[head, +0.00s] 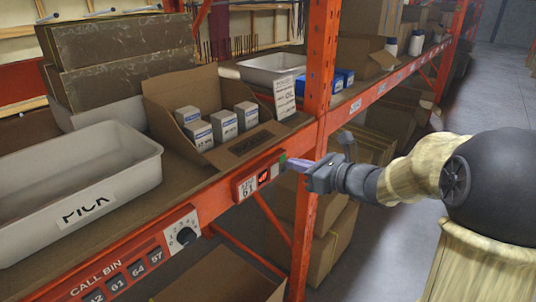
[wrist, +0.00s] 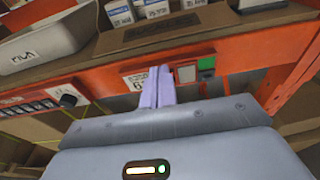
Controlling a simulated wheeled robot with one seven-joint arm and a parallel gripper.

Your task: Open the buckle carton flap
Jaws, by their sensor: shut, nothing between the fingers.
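An open brown cardboard carton (head: 183,88) stands on the shelf with several small grey-white boxes (head: 223,124) inside. Its low front part bears a dark printed patch (head: 250,143); the patch also shows in the wrist view (wrist: 163,32). I cannot read a name that marks it as the buckle carton. My gripper (head: 289,163) is shut and empty, its pale lilac fingers pointing at the shelf's orange front beam. In the wrist view the closed fingertips (wrist: 158,78) are in front of the beam, below the carton, partly covering a number display. Whether they touch it is unclear.
A white bin (head: 85,190) stands left, another (head: 272,66) behind. An orange upright (head: 318,90) rises beside my gripper. The aisle floor is clear.

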